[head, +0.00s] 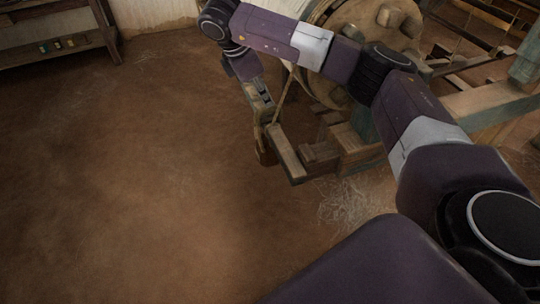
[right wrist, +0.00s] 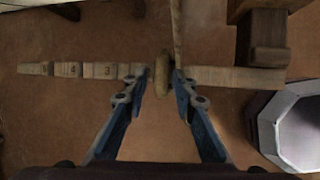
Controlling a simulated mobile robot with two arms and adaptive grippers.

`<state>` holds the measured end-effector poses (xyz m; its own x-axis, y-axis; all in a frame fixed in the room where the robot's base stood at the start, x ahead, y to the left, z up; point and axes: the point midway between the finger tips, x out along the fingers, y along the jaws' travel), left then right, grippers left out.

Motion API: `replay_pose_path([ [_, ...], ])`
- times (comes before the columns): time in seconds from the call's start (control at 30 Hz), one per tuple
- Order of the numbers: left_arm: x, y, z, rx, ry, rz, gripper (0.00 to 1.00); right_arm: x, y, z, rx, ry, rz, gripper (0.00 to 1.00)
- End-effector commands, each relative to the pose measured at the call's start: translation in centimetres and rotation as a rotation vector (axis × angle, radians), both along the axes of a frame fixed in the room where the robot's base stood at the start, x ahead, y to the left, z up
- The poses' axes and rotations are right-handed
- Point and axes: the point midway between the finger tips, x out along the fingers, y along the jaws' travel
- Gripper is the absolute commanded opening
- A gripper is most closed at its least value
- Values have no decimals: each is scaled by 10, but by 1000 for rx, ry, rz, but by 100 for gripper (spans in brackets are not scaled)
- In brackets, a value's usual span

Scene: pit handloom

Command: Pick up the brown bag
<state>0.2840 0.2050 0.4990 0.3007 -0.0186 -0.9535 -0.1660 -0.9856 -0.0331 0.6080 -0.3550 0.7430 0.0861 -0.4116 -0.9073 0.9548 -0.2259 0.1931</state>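I make out no thing that is clearly a brown bag in either view. My right gripper (head: 264,112) points down beside the wooden loom in the head view. In the right wrist view its two blue-grey fingers (right wrist: 162,78) stand apart, one on each side of a small tan oval piece (right wrist: 161,74). Narrow gaps seem to show between this piece and the fingertips, so I see no clear grip. A thin cord (right wrist: 177,35) runs up close by it. My left gripper shows in neither view.
The wooden loom frame (head: 362,143) with a large round wheel (head: 352,30) stands at the right. A wooden bar with numbered blocks (right wrist: 102,71) lies below the gripper. Loose fibres (head: 350,203) lie by the loom. A shelf (head: 60,48) stands back left. The left floor (head: 130,180) is clear.

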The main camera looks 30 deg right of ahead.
Motion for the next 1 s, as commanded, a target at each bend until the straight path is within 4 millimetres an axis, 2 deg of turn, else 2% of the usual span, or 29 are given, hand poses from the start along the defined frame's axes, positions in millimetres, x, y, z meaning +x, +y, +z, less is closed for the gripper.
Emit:
replay_pose_path([
  [0.2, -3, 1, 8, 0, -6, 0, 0, 1, -10, -22, -7, -1, -8, 25],
  [0.5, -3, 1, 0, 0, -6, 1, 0, 5, -21, -63, -5, -1, -7, 25],
  [0.63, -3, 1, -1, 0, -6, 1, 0, 5, -24, -70, -4, -1, -6, 25],
  [0.83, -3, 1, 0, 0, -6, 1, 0, 6, -24, -70, -4, -2, -4, 25],
  [1.0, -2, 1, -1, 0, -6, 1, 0, 6, -23, -70, -3, -2, -4, 7],
])
